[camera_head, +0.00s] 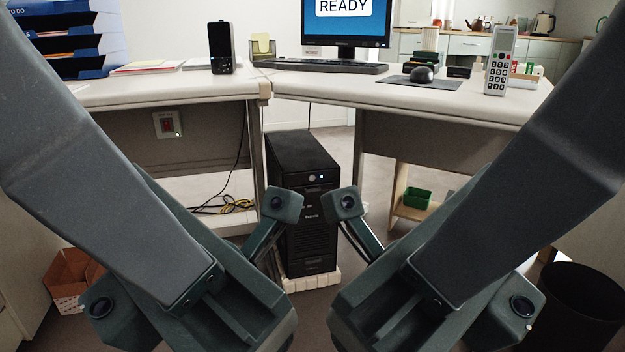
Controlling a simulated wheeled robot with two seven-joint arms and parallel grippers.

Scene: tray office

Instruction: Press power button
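A black computer tower (312,245) stands upright on a pale slotted base under the gap between the desks. Its front faces me. Near its top is a small round silver button (312,178) with a small bright light just right of it. The monitor (345,20) above reads READY. My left gripper (240,312) is low and left of the tower, and my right gripper (385,312) is low and right of it. Parts of both hands overlap the tower's sides in the picture; both appear nearer to me than the tower. Their fingertips cannot be made out.
A wall plate with a red switch (168,125) is on the left desk's panel. Yellow and black cables (225,205) lie under that desk. A black bin (580,305) is at right.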

